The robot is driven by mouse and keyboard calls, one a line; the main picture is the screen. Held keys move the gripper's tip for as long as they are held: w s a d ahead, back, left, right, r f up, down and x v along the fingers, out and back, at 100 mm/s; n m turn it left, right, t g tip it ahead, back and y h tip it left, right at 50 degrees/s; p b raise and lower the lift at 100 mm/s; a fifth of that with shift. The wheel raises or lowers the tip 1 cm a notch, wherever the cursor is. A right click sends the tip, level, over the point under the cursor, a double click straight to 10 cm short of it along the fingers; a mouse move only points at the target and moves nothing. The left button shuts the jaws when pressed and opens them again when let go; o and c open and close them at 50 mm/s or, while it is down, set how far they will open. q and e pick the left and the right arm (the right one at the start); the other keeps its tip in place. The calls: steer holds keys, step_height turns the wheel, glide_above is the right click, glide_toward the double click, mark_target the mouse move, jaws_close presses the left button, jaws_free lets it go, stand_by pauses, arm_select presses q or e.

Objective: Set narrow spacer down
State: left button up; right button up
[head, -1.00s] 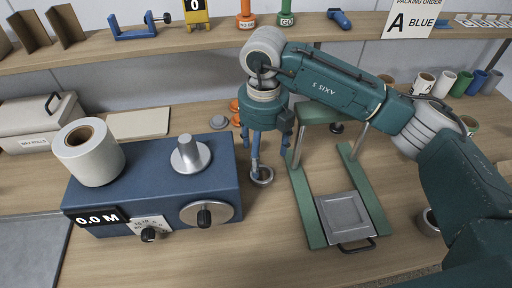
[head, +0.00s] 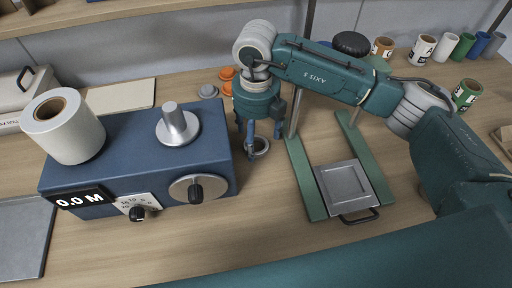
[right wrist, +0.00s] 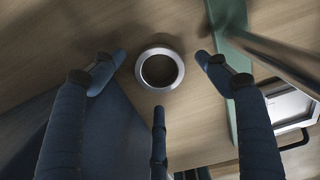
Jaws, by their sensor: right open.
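The narrow spacer, a silver ring (head: 261,148), lies flat on the wooden table between the blue machine and the green press frame. In the right wrist view the ring (right wrist: 160,68) shows whole, with its dark hole facing up. My right gripper (head: 263,141) points down over the ring. Its fingers (right wrist: 160,76) are spread around the ring, with visible gaps and none seen touching it. Part of the ring is hidden behind a finger in the head view. My left gripper is not in view.
The blue machine (head: 130,160) with a white roll (head: 75,140) stands close left. The green press frame (head: 300,175) with a grey plate (head: 345,188) stands close right. Orange and grey discs (head: 227,74) lie behind. Bare table is in front of the ring.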

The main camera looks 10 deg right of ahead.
step_height(320, 180, down, 2)
steer(key=shift+f, duration=0.1)
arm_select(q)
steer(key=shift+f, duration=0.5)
arm_select(e)
steer(key=shift+w, duration=0.15)
steer(key=c, duration=1.3)
steer(key=shift+o, duration=0.2)
